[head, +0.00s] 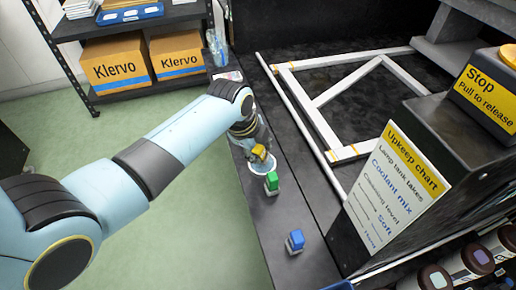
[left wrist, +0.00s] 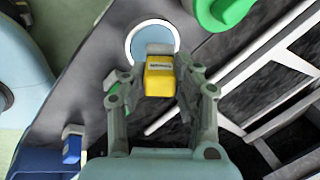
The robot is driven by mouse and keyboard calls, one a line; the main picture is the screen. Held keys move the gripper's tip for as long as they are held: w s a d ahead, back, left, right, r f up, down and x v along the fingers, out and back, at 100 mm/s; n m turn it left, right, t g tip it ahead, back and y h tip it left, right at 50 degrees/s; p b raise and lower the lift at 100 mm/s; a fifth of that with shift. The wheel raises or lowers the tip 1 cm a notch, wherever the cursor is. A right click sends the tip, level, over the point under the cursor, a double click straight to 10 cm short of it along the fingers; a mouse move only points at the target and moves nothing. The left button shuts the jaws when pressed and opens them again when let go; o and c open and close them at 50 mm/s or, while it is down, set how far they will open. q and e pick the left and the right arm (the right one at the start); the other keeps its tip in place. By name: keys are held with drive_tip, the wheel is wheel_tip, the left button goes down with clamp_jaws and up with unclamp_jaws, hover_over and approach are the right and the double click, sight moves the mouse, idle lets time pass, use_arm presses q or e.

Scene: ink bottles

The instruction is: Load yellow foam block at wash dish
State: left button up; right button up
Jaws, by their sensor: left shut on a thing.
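My left gripper (head: 256,148) is shut on the yellow foam block (head: 259,152). In the left wrist view the yellow block (left wrist: 160,80) sits between the fingers, with a grey part at its far end. The wash dish (head: 250,168), round with a white rim and pale blue inside, stands on the dark bench just by the block. In the left wrist view the dish (left wrist: 133,45) shows behind the block's grey end; I cannot tell if they touch. My right gripper is not in view.
A green block (head: 271,181) stands close to the dish, and a blue block (head: 295,240) stands nearer on the bench. A white frame (head: 315,110) lies to the right. A dark machine with an upkeep chart (head: 397,178) stands at the right.

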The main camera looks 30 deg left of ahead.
sight(258, 148)
use_arm(q)
drive_tip(key=shift+f+b, duration=0.3)
drive_tip(key=shift+f, duration=0.2)
idle(0.4)
drive_tip(key=shift+s+f, duration=0.1)
idle(1.2)
drive_tip(key=shift+p, duration=0.3)
drive_tip(key=shift+r+p, duration=0.55)
wheel_tip(258, 148, up, 3)
drive_tip(key=p, duration=0.3)
drive_tip(key=shift+f, duration=0.1)
wheel_tip(258, 148, up, 3)
drive_tip(key=p, duration=0.3)
drive_tip(key=shift+r, duration=0.2)
drive_tip(key=shift+f, duration=0.1)
